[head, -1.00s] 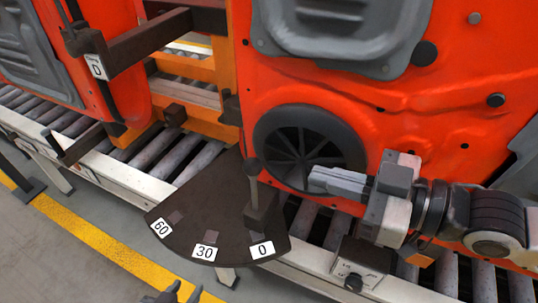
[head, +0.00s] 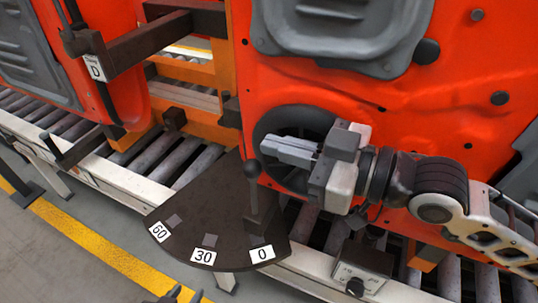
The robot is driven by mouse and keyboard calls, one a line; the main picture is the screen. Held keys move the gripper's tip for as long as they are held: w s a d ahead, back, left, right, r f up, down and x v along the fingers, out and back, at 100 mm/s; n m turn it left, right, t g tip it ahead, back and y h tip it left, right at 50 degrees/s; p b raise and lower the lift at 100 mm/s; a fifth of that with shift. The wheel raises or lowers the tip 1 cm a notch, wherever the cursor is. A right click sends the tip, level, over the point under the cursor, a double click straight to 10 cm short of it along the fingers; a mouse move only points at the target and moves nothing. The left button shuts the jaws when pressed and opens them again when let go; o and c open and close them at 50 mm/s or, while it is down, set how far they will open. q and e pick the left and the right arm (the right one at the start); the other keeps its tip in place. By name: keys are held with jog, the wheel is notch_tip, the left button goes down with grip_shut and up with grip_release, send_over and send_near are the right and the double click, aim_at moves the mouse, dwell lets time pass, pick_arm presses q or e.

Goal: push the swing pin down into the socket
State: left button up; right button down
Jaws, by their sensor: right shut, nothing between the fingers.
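The swing pin (head: 253,188) is a thin dark upright rod with a ball knob on top. It stands in a dark block by the "0" label on a dark fan-shaped plate (head: 205,215), which also has "30" and "60" labels with a small grey square by each. The block hides the socket and the pin's lower end. My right gripper (head: 264,150) is shut and empty, its fingers pointing left. Its tips show just above and slightly right of the knob, apart from it in the picture. Only the dark tips of my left gripper (head: 178,297) show at the bottom edge.
An orange-red door panel (head: 440,110) with a round black speaker (head: 285,120) stands behind the pin. Another red door (head: 125,70) hangs at the left near a dark bar. A roller conveyor (head: 195,170) runs below. A control box (head: 362,268) with a knob sits on its rail.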

jog(key=a, duration=0.2)
pick_arm(q)
jog(key=shift+s+a+f, duration=0.15)
jog(key=shift+a+f, duration=0.05)
jog(key=shift+f, duration=0.05)
pick_arm(e)
send_over(255, 180)
jog(key=v, duration=0.2)
jog(key=shift+d+f, duration=0.15)
jog(key=shift+f, duration=0.95)
jog(key=shift+d+f, duration=0.1)
jog(key=shift+f, duration=0.95)
